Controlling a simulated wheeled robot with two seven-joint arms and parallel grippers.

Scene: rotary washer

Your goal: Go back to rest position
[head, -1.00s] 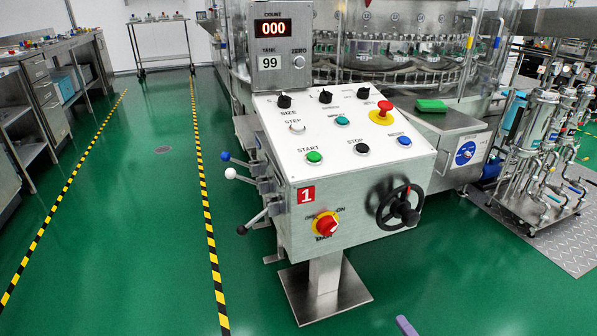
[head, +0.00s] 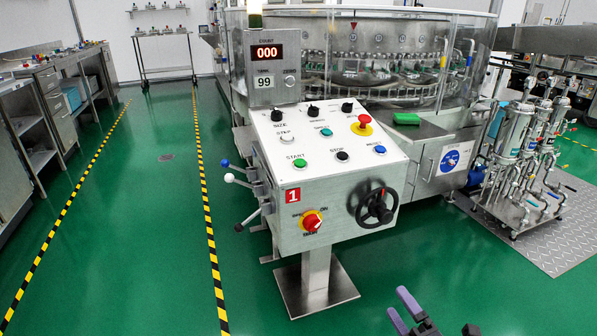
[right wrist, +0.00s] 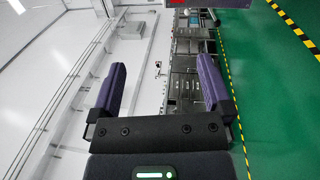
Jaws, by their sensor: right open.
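My right gripper (head: 402,306) shows at the bottom edge of the head view, right of the console's foot, over the green floor. Its two purple fingers are apart, with nothing between them. In the right wrist view the open fingers (right wrist: 163,75) frame a white wall and distant cabinets. The control console (head: 330,160) stands in the middle, apart from the gripper. It has a red rotary switch (head: 312,222), a black handwheel (head: 376,206), a green START button (head: 299,163) and a counter (head: 267,52) reading 000. My left gripper is not in view.
The washer machine (head: 350,60) stands behind the console. Filter canisters (head: 520,150) stand on a metal plate at right. Steel cabinets (head: 55,105) line the left side. Open green floor (head: 130,230) with yellow-black stripes lies left of the console.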

